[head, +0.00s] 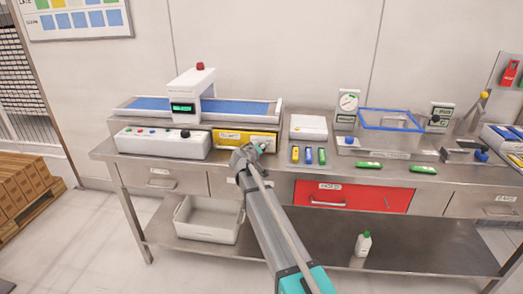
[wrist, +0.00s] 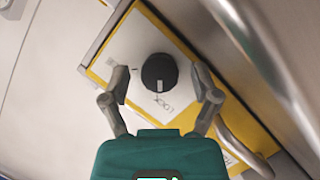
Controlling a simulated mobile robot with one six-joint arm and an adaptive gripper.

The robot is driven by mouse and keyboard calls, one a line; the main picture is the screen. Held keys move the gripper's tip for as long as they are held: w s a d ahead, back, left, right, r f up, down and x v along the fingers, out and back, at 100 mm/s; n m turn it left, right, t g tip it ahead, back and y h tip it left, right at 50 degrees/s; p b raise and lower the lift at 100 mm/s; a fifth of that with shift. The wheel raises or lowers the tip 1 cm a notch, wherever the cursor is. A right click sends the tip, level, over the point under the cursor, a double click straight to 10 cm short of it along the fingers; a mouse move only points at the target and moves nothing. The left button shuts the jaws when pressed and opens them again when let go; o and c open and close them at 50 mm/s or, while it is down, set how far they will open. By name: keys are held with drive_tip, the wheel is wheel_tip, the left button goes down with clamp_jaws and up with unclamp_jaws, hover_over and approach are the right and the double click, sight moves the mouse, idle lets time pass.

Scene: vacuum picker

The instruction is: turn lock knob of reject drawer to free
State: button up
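In the wrist view a round black knob (wrist: 158,71) sits on a white plate with a yellow border (wrist: 118,43). A light mark on the knob points down the picture, toward small lettering that I cannot read surely. My gripper (wrist: 161,84) is open, with one finger on each side of the knob and a visible gap on both sides. A silver bar handle (wrist: 233,137) runs to the right of the knob. In the head view my gripper (head: 252,150) is at the yellow-fronted unit (head: 232,137), and the knob is hidden there.
A white control box (head: 160,145) stands left of the yellow unit, below a conveyor (head: 240,108). Colored blocks (head: 308,155) lie close on the right. A red drawer (head: 365,196) and a grey bin (head: 208,222) are lower down.

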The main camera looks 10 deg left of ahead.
clamp_jaws()
drive_tip(key=shift+m, duration=0.3)
drive_tip(key=m+y+p, duration=0.1)
drive_tip(key=m+y, duration=0.1)
drive_tip(key=shift+d+r+m+p, duration=0.1)
drive_tip(key=shift+m+p, duration=0.2)
drive_tip(key=shift+p, duration=0.05)
drive_tip(key=m+y, duration=0.2)
drive_tip(key=m, duration=0.1)
drive_tip(key=shift+d, duration=0.1)
drive_tip(key=m+y, duration=0.2)
drive_tip(key=m, duration=0.1)
drive_tip(key=shift+f, duration=0.2)
drive_tip(key=m+y+b, duration=0.1)
drive_tip(key=m+y, duration=0.1)
drive_tip(key=m, duration=0.1)
drive_tip(key=shift+d+b, duration=0.1)
drive_tip(key=shift+b, duration=0.25)
drive_tip(key=shift+r, duration=0.1)
idle(0.3)
